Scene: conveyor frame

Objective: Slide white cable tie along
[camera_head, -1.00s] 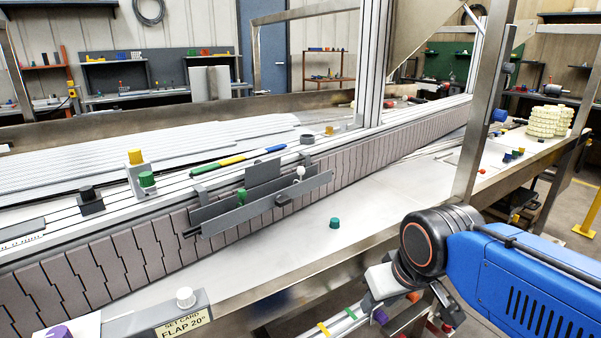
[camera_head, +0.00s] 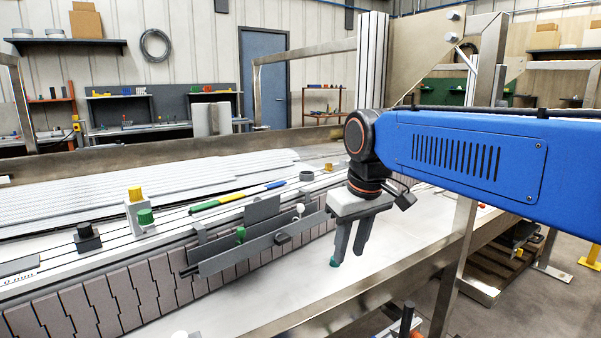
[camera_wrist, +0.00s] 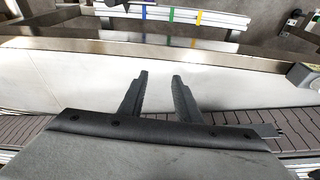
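My gripper (camera_head: 348,257) points down over the pale table beside the conveyor, its two fingers apart. In the wrist view the fingers (camera_wrist: 160,75) are open with nothing between them. At the top of that view a pale bar (camera_wrist: 215,17) carries narrow blue (camera_wrist: 171,14), green (camera_wrist: 198,18) and yellow (camera_wrist: 236,35) bands. I cannot pick out a white cable tie for sure against the pale bar. The bar lies beyond the table's metal edge, apart from my fingers.
A grey guide plate (camera_head: 262,243) with knobs stands along the conveyor (camera_head: 110,290). A metal post (camera_head: 457,245) rises at the right. The table (camera_head: 290,290) is mostly clear.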

